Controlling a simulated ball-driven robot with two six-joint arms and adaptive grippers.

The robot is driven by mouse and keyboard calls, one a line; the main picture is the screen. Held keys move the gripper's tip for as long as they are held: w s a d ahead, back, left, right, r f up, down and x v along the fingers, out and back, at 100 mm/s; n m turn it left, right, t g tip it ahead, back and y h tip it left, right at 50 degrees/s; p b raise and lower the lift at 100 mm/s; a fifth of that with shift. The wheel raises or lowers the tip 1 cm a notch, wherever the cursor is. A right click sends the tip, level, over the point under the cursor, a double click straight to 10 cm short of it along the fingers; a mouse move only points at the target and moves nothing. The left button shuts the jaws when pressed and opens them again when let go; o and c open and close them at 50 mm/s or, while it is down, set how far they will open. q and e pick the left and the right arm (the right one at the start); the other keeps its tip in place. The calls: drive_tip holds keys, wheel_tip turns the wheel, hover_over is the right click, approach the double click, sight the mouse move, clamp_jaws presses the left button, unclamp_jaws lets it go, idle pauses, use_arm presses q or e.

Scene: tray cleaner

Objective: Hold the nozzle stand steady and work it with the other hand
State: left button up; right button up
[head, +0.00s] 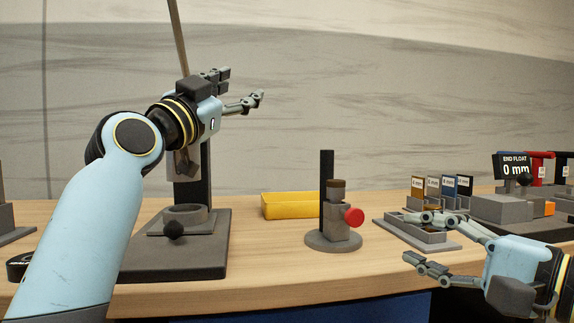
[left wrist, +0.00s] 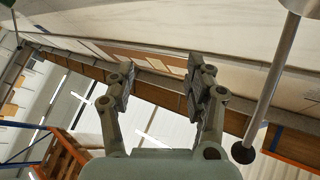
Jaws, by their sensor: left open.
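The nozzle stand, which I take to be the small grey stand (head: 336,238) with a round base, dark post and red knob (head: 354,217), stands upright mid-table. My left gripper (head: 243,86) is open and empty, raised high to the left of the stand and well apart from it. The left wrist view shows its two fingers (left wrist: 160,90) spread with nothing between them. My right gripper (head: 408,238) is open at the lower right, its fingers pointing left toward the stand, with a clear gap to it. No gripper touches the stand.
A dark press-like fixture (head: 205,259) with a ring and black ball knob stands behind my left arm. A yellow bin (head: 288,205) lies behind the stand. A grey tray (head: 447,245) sits by my right fingers, with labelled cards and an end float display (head: 515,166) beyond. A rod (left wrist: 272,85) passes beside my left fingers.

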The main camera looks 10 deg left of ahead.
sight(322, 162)
use_arm(q)
drive_tip(key=w+d+f+n+g+h, duration=0.25)
drive_tip(key=d+f+g, duration=0.5)
drive_tip(key=f, duration=0.45)
drive_tip(key=shift+m+h, duration=0.35)
drive_tip(key=shift+h, duration=0.2)
drive_tip(key=x, duration=1.1)
drive_tip(key=shift+s+d+f, duration=0.1)
drive_tip(key=shift+d+f, duration=0.15)
drive_tip(key=shift+d, duration=0.05)
use_arm(e)
drive_tip(key=shift+w, duration=0.1)
use_arm(q)
clamp_jaws()
use_arm(e)
clamp_jaws()
